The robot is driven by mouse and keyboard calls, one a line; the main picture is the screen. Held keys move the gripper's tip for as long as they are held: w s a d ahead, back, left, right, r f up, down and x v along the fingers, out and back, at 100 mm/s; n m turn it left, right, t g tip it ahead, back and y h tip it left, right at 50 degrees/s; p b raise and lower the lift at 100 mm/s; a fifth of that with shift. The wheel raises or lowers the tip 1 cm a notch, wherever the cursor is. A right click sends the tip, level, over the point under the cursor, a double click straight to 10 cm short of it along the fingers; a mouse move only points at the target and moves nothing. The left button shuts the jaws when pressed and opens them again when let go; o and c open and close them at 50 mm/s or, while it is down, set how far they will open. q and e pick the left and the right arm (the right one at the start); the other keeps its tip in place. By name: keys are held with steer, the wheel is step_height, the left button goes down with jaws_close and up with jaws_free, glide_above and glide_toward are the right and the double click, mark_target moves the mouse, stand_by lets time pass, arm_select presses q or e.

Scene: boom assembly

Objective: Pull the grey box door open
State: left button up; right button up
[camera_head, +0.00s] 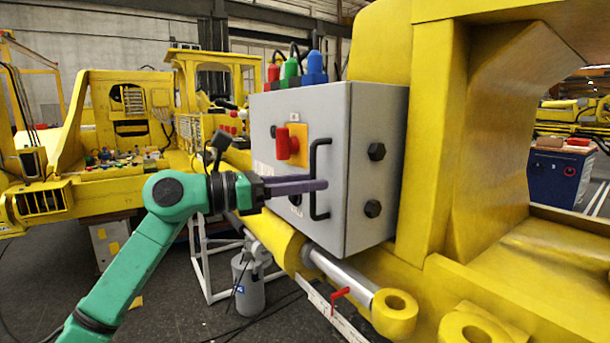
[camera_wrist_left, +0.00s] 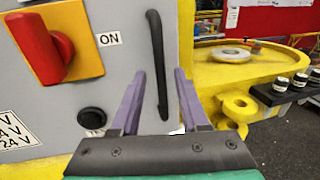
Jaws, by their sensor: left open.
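The grey box (camera_head: 376,120) is mounted on the yellow machine, in the middle of the head view. Its door (camera_head: 325,105) looks flush with the box. A black bar handle (camera_head: 313,160) stands upright near the door's right edge. My left gripper (camera_head: 318,185) is open at the handle's lower half, its purple fingers pointing at the door. In the left wrist view, the handle (camera_wrist_left: 156,45) runs between the two fingertips (camera_wrist_left: 159,76). I cannot tell whether either finger touches it. My right gripper is not in view.
A red rotary switch (camera_head: 287,144) on a yellow plate sits on the door, left of the handle. Red, green and blue plugs (camera_head: 291,68) with cables stand on top of the box. A yellow boom (camera_head: 435,130) is close on the right. A cylinder rod (camera_head: 340,268) lies below.

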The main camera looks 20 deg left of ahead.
arm_select(q)
steer(key=shift+s, duration=0.15)
jaws_close()
stand_by(1.2)
